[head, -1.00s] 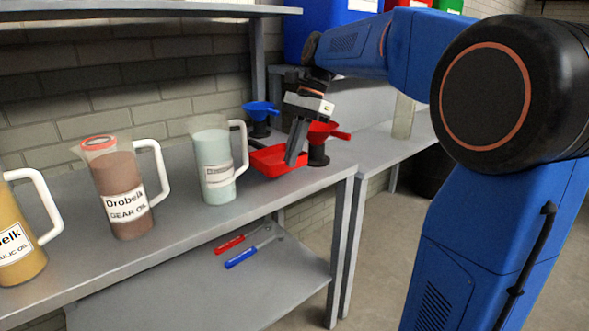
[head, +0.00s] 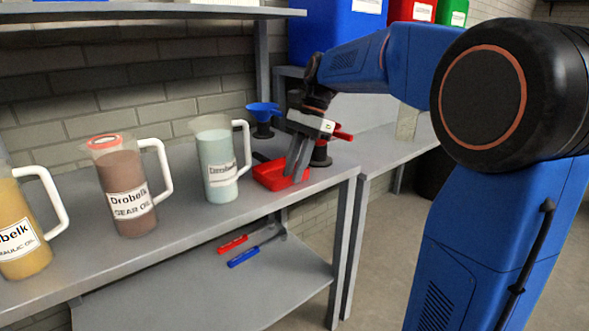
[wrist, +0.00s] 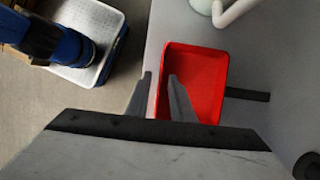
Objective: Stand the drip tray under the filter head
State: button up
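The drip tray is a shallow red rectangular tray (head: 268,177) near the right front end of the grey bench; it also shows in the wrist view (wrist: 198,72). My gripper (head: 294,178) is at the tray's right-hand side, pointing down. In the wrist view my gripper (wrist: 160,76) has its two fingers apart, one outside the tray's side wall and one inside it, with a gap visible beside the wall. The tray looks empty and flat on the bench. I cannot make out a filter head in either view.
A blue funnel (head: 263,109) stands behind the tray, and a red funnel (head: 343,132) on a black base stands close behind my gripper. A pale-blue jug (head: 216,160) is left of the tray. A dark flat bar (wrist: 248,95) lies beside the tray. The bench edge is close.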

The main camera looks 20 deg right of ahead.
jog(key=v, duration=1.2)
jog(key=shift+r, duration=0.2)
